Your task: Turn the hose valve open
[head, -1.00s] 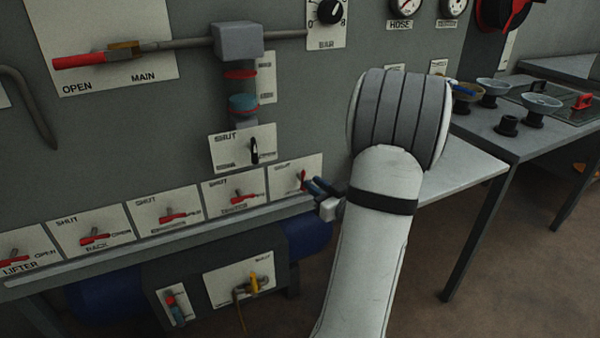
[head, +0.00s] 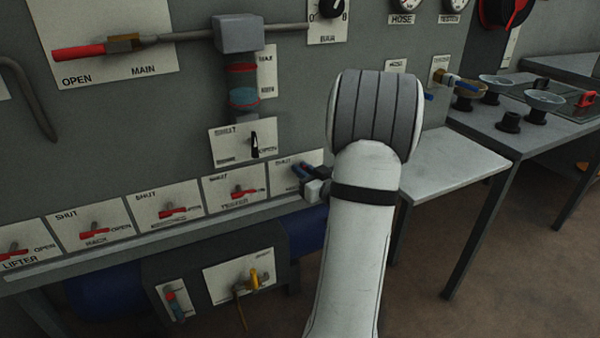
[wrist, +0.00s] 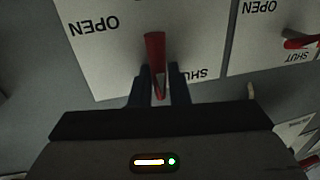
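The rightmost valve panel (head: 284,180) in the lower row carries a red lever, mostly hidden by my gripper in the head view. Its name label is not readable. In the wrist view, the red lever (wrist: 155,50) stands between my two dark fingers, with "OPEN" upside down at upper left and "SHUT" at lower right. My gripper (wrist: 159,80) straddles the lever, with a narrow gap showing at the right finger. Contact at the left finger cannot be told. In the head view, my gripper (head: 303,172) is at this panel.
The neighbouring tester panel (head: 234,192) with its red lever is close on the left. A black-handled valve panel (head: 243,142) is above. A white shelf (head: 450,168) stands to the right. Below is a panel with a yellow handle (head: 254,278).

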